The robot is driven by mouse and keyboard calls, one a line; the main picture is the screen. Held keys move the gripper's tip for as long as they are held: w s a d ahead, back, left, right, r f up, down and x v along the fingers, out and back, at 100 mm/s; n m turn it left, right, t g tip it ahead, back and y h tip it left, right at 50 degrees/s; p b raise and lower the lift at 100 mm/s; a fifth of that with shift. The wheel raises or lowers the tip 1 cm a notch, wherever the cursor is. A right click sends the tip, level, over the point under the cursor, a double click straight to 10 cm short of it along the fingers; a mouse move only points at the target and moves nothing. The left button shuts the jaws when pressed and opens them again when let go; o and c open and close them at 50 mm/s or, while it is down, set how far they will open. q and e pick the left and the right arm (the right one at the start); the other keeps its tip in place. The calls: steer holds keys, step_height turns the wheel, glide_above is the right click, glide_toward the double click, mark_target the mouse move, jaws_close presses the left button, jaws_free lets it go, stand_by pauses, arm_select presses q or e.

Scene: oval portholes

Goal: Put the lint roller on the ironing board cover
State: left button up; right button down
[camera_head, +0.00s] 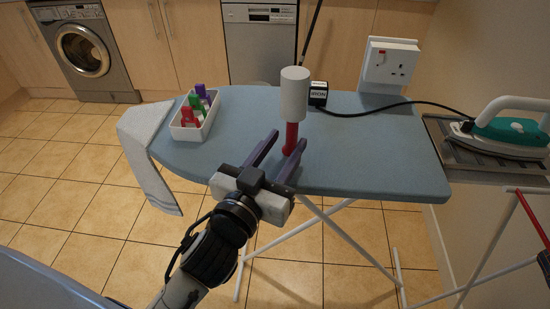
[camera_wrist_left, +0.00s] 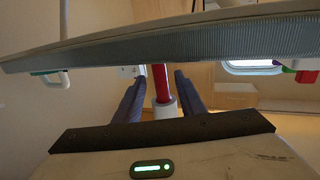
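The lint roller (camera_head: 293,95), a white cylinder on a red handle, stands upright, handle down, on the blue ironing board cover (camera_head: 375,160). My left gripper (camera_head: 284,142) is open at the near edge of the board, its two purple-grey fingers pointing at the handle. In the left wrist view, the red handle (camera_wrist_left: 160,83) shows between the fingers (camera_wrist_left: 162,82), with a gap on each side, and the picture is upside down. The cover (camera_wrist_left: 160,48) spans that view's top. My right gripper is not in view.
A folded white cloth (camera_head: 150,160) hangs over the left end. An iron (camera_head: 511,131) rests at the right.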

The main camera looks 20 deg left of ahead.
arm_select(q)
steer(key=s, duration=0.2)
steer(key=shift+s+a, duration=0.1)
steer(key=shift+s, duration=0.95)
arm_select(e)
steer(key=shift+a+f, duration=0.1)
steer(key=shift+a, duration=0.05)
arm_select(q)
steer(key=shift+r, duration=0.1)
